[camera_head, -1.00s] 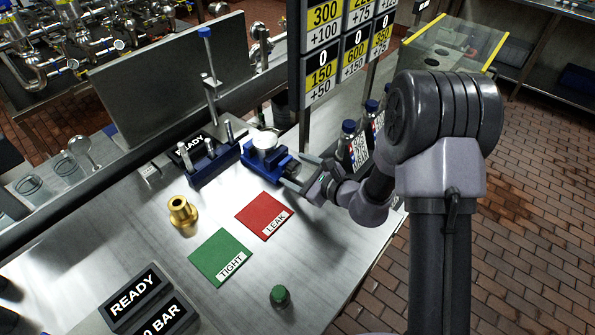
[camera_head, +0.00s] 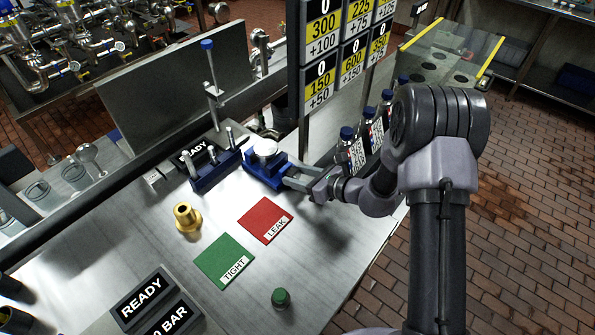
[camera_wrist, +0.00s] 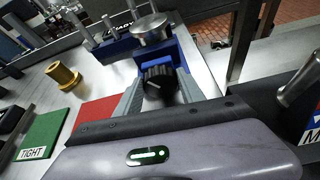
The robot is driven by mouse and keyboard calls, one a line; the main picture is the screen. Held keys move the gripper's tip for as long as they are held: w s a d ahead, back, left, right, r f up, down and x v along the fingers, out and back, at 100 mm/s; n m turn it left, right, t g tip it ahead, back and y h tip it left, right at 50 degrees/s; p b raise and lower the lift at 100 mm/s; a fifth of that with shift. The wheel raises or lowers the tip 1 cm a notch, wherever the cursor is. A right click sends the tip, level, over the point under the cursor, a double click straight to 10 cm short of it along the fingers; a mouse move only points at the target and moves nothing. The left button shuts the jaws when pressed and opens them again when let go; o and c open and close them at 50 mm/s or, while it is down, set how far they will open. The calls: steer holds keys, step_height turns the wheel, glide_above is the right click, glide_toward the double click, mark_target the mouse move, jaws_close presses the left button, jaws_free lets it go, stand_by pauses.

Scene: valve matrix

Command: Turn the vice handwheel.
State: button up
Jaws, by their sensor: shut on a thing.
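The blue vice (camera_head: 264,166) stands on the steel bench and holds a round silver part on top; it also shows in the wrist view (camera_wrist: 155,50). The vice handwheel (camera_wrist: 159,82) is a dark ribbed knob on the near side of the vice. My gripper (camera_head: 291,180) reaches the vice from the right. In the wrist view its two grey fingers (camera_wrist: 160,92) sit on either side of the handwheel and are shut on it. In the head view the handwheel is hidden between the fingers.
A brass fitting (camera_head: 187,217), a red LEAK mat (camera_head: 264,217), a green TIGHT mat (camera_head: 224,259) and a green cap (camera_head: 281,297) lie in front. Blue-capped bottles (camera_head: 351,150) stand behind my arm. A blue rack (camera_head: 214,170) stands left of the vice.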

steer(key=o, duration=1.4)
steer(key=shift+c, duration=0.2)
steer(key=p+v, duration=0.3)
steer(key=v, duration=1.4)
steer(key=shift+s+d, duration=0.2)
steer(key=shift+s, duration=0.05)
steer(key=shift+c, duration=0.5)
